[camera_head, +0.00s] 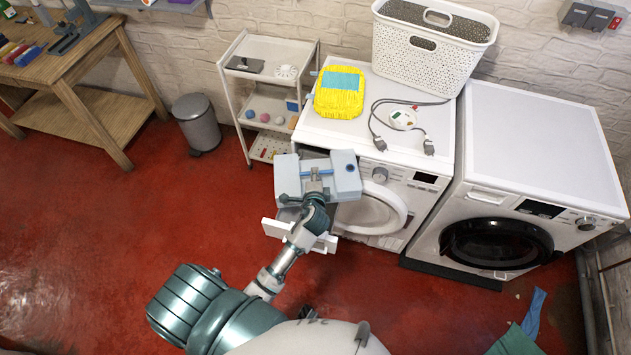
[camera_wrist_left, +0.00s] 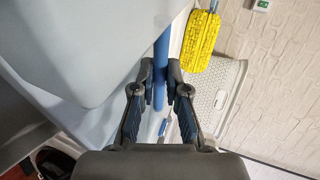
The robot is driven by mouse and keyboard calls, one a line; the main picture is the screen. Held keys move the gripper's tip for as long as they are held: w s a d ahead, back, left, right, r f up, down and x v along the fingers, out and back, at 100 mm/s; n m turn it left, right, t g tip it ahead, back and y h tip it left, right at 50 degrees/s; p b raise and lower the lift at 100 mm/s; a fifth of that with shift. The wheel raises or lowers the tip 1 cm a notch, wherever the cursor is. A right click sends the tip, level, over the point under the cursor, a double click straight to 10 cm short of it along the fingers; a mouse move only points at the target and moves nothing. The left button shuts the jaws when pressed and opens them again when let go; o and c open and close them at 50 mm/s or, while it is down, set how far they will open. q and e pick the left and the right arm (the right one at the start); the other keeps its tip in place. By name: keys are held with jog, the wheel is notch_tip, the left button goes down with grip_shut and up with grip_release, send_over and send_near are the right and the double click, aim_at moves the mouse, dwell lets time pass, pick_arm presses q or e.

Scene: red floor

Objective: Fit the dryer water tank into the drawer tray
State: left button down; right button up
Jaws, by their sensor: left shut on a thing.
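The water tank (camera_head: 346,177) is a pale blue-grey box with a blue handle bar, in front of the left-hand white machine. My left gripper (camera_head: 315,176) is shut on its blue handle. In the left wrist view the fingers (camera_wrist_left: 160,78) close around the blue bar, and the tank's pale body (camera_wrist_left: 70,45) fills the upper left. The drawer tray (camera_head: 326,243) shows as a white pulled-out front below the tank. The tank and my arm hide most of the tray, and I cannot tell whether the tank touches it. My right gripper is not in view.
The left machine (camera_head: 440,120) carries a yellow sponge-like pad (camera_head: 340,98), a cable with plugs (camera_head: 403,118) and a white basket (camera_head: 425,50). Another machine (camera_head: 540,130) stands right. A white trolley (camera_head: 262,100) and grey bin (camera_head: 197,123) stand left. Red floor is clear at left.

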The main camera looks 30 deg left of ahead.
pick_arm(q)
jog(key=f, duration=0.1)
jog(key=a+f, duration=0.1)
jog(key=shift+f, duration=0.4)
jog(key=shift+a, duration=0.15)
jog(key=shift+d, duration=0.2)
jog(key=shift+d+f+b, duration=0.35)
jog(key=shift+d, duration=0.05)
jog(key=c, duration=1.2)
grip_release()
jog(key=shift+a, duration=0.1)
jog(key=shift+a+f, duration=0.15)
jog(key=shift+a, duration=0.15)
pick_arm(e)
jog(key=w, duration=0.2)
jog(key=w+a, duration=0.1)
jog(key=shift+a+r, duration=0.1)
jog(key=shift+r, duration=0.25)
